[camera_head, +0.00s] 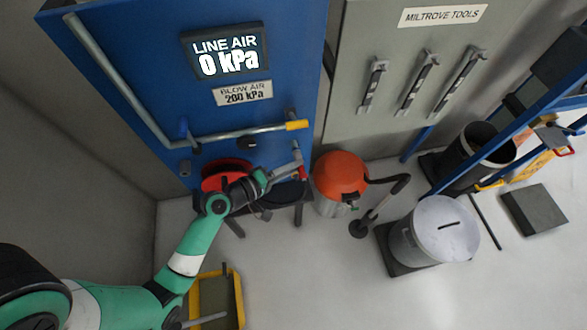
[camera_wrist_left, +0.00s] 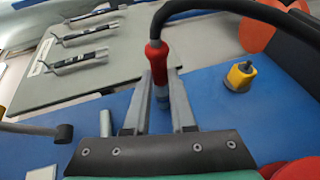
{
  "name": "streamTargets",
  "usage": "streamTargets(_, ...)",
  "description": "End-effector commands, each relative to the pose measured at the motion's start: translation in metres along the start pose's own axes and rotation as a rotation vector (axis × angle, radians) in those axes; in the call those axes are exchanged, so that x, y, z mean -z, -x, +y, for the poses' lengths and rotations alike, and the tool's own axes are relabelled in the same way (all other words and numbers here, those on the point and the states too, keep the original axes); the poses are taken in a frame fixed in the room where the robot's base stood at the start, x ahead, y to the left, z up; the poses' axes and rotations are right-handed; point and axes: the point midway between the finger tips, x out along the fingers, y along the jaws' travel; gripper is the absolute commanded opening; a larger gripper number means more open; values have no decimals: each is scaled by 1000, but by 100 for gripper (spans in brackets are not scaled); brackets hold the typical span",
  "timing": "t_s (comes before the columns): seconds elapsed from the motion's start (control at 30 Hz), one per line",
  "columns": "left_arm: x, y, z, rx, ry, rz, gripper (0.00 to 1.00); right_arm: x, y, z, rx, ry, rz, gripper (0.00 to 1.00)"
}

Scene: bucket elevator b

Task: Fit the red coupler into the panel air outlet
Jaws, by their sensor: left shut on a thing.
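The red coupler (camera_wrist_left: 156,57) is between the fingertips of my left gripper (camera_wrist_left: 160,82) in the left wrist view. Its silver end points back between the fingers, and a black hose (camera_wrist_left: 215,8) leaves its other end. In the head view my left gripper (camera_head: 286,168) is shut on the coupler (camera_head: 302,173), in front of the lower right part of the blue panel (camera_head: 125,80). A yellow fitting with a metal tip (camera_wrist_left: 240,76) stands on the blue surface, apart from the coupler; I cannot tell whether it is the air outlet. My right gripper is out of view.
A grey pipe with a yellow end (camera_head: 297,125) crosses the panel above my gripper. The panel display (camera_head: 225,50) reads LINE AIR 0 kPa. An orange-topped vacuum (camera_head: 340,175) and a lidded metal bin (camera_head: 440,230) stand to the right. Tools hang on a grey board (camera_head: 400,45).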

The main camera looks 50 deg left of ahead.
Motion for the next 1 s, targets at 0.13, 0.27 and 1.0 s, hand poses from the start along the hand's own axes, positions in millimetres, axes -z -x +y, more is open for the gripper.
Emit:
streamTargets(0.13, 4, -2, 0, 0, 0, 0, 0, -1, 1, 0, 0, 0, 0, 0)
streamTargets(0.27, 6, -2, 0, 0, 0, 0, 0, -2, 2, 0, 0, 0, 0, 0)
streamTargets(1.0, 6, 33, -1, 1, 3, 4, 58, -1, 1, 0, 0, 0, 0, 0)
